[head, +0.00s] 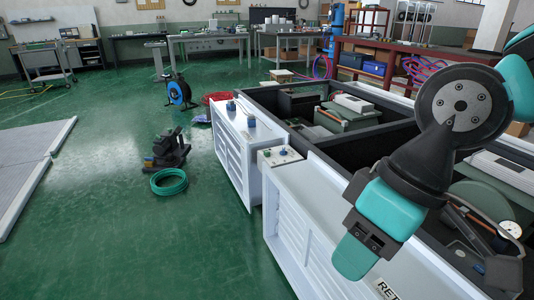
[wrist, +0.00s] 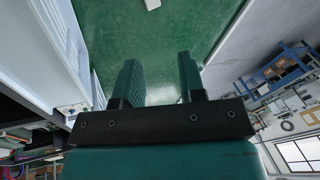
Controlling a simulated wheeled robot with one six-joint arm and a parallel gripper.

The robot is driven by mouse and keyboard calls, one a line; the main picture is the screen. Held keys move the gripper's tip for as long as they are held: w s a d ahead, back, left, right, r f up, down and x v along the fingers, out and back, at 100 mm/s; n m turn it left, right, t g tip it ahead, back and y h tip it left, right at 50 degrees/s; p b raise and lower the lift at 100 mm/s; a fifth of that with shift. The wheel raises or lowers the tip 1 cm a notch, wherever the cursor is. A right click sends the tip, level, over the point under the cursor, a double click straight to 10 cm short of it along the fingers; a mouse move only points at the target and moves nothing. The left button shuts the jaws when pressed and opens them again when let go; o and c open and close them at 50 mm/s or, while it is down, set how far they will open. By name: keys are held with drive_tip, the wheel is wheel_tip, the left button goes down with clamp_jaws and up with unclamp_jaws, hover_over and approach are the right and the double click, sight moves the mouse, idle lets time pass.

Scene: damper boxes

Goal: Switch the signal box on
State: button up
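A small white box (head: 280,156) with small knobs or switches on its top stands between two white louvred cabinets in the head view; I take it to be the signal box. Its switch position is too small to tell. A small pale top with dark spots (wrist: 73,108), perhaps the same box, shows at the left of the wrist view. My gripper (head: 352,258) is above the near white cabinet, in front of and to the right of the box. In the wrist view my gripper (wrist: 158,62) has its two fingers apart, with only green floor between them.
The far white cabinet (head: 236,150) carries blue knobs (head: 251,121). The near white cabinet (head: 318,205) has lettering at its front right. Black-walled bays (head: 340,150) with equipment lie behind.

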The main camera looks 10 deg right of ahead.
drive_tip(key=shift+r+p, duration=0.3)
clamp_jaws()
wheel_tip(320, 180, up, 20)
drive_tip(key=p, duration=1.9)
drive_tip(key=shift+f+p, duration=0.15)
drive_tip(key=shift+p, duration=0.2)
drive_tip(key=shift+f, duration=0.1)
